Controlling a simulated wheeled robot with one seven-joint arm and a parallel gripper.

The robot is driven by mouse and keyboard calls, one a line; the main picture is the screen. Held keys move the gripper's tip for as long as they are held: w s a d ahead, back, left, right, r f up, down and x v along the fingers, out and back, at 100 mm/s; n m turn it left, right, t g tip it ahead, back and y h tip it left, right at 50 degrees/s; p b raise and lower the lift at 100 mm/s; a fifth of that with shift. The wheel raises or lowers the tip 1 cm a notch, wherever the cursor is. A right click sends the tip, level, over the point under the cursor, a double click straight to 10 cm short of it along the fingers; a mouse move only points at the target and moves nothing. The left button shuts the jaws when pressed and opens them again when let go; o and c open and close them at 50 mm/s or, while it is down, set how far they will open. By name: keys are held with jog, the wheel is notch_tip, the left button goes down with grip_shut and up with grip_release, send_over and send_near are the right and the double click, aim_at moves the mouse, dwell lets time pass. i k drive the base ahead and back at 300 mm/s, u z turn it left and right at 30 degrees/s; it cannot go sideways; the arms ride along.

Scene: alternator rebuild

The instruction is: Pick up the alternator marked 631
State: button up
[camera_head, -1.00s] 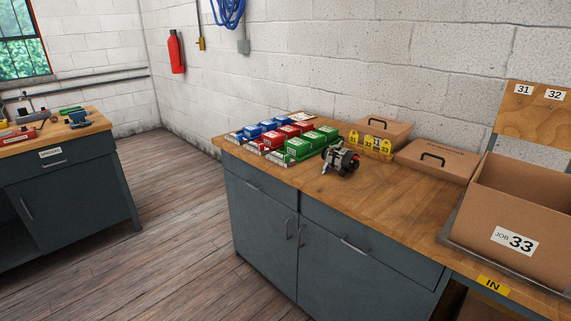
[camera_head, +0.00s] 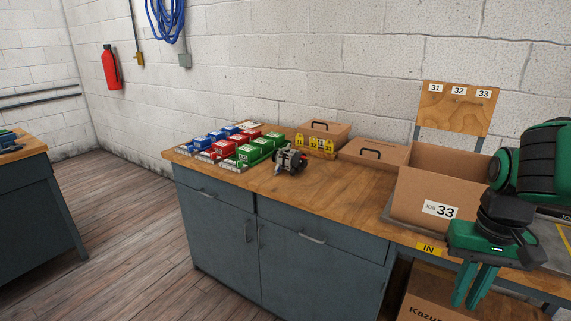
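A grey and black alternator (camera_head: 290,160) lies on the wooden bench top (camera_head: 310,202), in front of the yellow number tags. Any marking on it is too small to read. My gripper (camera_head: 473,288) is at the lower right, green, with two fingers pointing down. It is in front of the bench's right part, below the cardboard box labelled JOB 33, and far from the alternator. A gap shows between the fingers, and nothing is visible between them.
Blue, red and green small boxes (camera_head: 233,146) stand left of the alternator. Yellow tags (camera_head: 320,146) and two handled cardboard lids (camera_head: 374,152) are behind it. The JOB 33 box (camera_head: 418,203) stands to the right.

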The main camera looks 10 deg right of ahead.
aim_at(293, 161)
jog(key=k, duration=0.55)
jog(key=u, duration=0.35)
jog(key=i, duration=1.8)
jog(key=z, duration=0.6)
